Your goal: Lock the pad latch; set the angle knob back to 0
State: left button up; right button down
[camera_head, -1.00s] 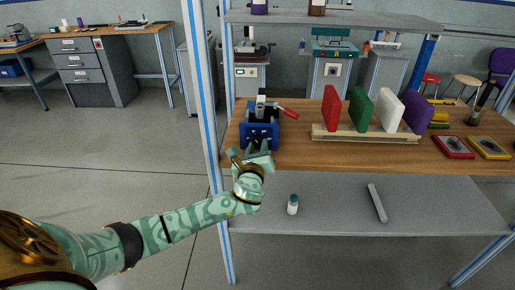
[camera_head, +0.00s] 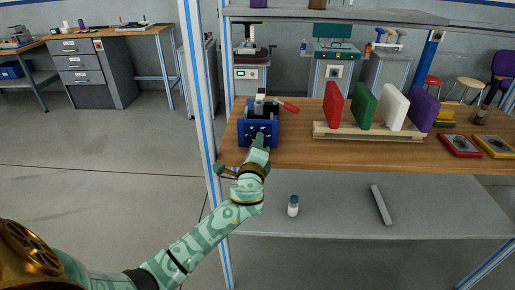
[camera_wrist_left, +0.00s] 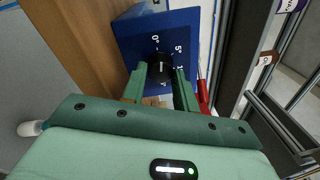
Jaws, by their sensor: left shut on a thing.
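The blue fixture (camera_head: 252,133) stands on the left end of the wooden bench. Its dark angle knob (camera_wrist_left: 159,66) is on the blue face, which carries marks including 0° and 5°. I cannot tell for sure which mark the knob points at. My left gripper (camera_wrist_left: 161,82) is shut on the knob, one green finger on each side; in the head view the gripper (camera_head: 259,141) meets the fixture's front. The red-handled pad latch (camera_head: 289,106) sticks out right of the fixture's top; part of its red handle (camera_wrist_left: 203,92) shows beside the right finger. My right gripper is out of view.
A wooden rack (camera_head: 365,133) with red, green, white and purple pads stands right of the fixture. Red and yellow trays (camera_head: 460,146) lie farther right. A white bottle (camera_head: 293,206) stands on the lower shelf.

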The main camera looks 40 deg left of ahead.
pick_arm(q)
jog(key=shift+f+n+b, duration=0.1)
jog(key=shift+n+b, duration=0.3)
jog(key=shift+n, duration=0.7)
jog(key=o, duration=1)
jog(key=shift+c, duration=0.2)
